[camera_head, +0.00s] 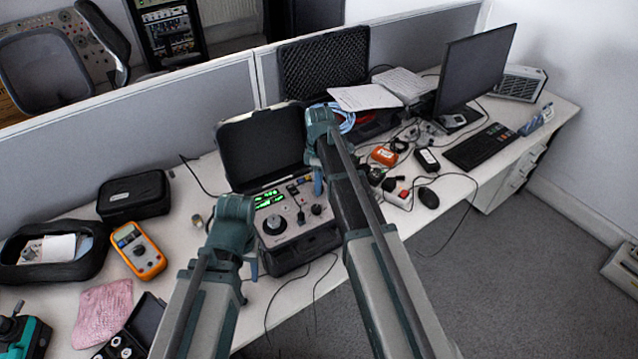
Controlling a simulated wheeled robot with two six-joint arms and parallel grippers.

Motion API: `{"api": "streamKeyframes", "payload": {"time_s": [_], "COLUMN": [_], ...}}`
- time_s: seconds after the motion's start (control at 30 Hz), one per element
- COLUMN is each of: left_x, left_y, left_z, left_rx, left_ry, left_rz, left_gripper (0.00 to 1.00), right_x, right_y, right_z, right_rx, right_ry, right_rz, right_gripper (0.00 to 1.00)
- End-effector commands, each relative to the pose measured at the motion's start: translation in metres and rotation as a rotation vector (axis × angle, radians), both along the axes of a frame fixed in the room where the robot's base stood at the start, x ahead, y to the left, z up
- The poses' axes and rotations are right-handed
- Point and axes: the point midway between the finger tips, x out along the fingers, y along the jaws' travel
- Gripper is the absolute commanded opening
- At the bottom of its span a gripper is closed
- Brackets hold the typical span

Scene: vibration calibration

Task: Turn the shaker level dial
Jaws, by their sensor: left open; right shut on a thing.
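The shaker unit (288,258) is a black case with its lid (262,148) raised and a light control panel facing up. The panel has a lit green display (268,200), a large black dial (273,223) and several smaller knobs and switches. My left gripper (252,262) is open at the case's front left corner, left of and below the large dial. My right gripper (317,180) points down at the back right of the panel. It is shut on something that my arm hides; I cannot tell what.
An orange multimeter (138,250), a black pouch (134,195) and an open black case (55,252) lie to the left. A monitor (474,68), keyboard (481,147), mouse (428,198) and loose cables are to the right. Partition panels (130,108) close off the back.

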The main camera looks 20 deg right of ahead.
Motion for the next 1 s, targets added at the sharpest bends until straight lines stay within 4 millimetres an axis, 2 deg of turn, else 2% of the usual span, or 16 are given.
{"api": "streamKeyframes", "payload": {"time_s": [0.63,0.67,0.7,0.8,1.0], "left_x": [0.0,0.0,0.0,0.0,0.0], "left_y": [0.0,0.0,0.0,0.0,0.0], "left_z": [-0.0001,-0.0001,-0.0001,-0.0001,0.0], "left_rx": [0.0,0.0,0.0,0.0,0.0], "left_ry": [0.0,0.0,0.0,0.0,0.0], "left_rz": [0.0,0.0,0.0,0.0,0.0], "left_gripper": [0.5,0.5,0.5,0.5,0.5], "right_x": [-0.0002,-0.0002,-0.0002,-0.0002,-0.0001], "right_y": [0.0002,0.0002,0.0002,0.0002,0.0001], "right_z": [-0.0001,-0.0001,-0.0001,-0.0001,0.0], "right_rx": [0.0,0.0,0.0,0.0,0.0], "right_ry": [0.001,0.001,0.001,0.001,0.0], "right_rz": [0.044,0.044,0.043,0.043,0.043], "right_gripper": [0.0,0.4,0.47,0.65,0.66]}}
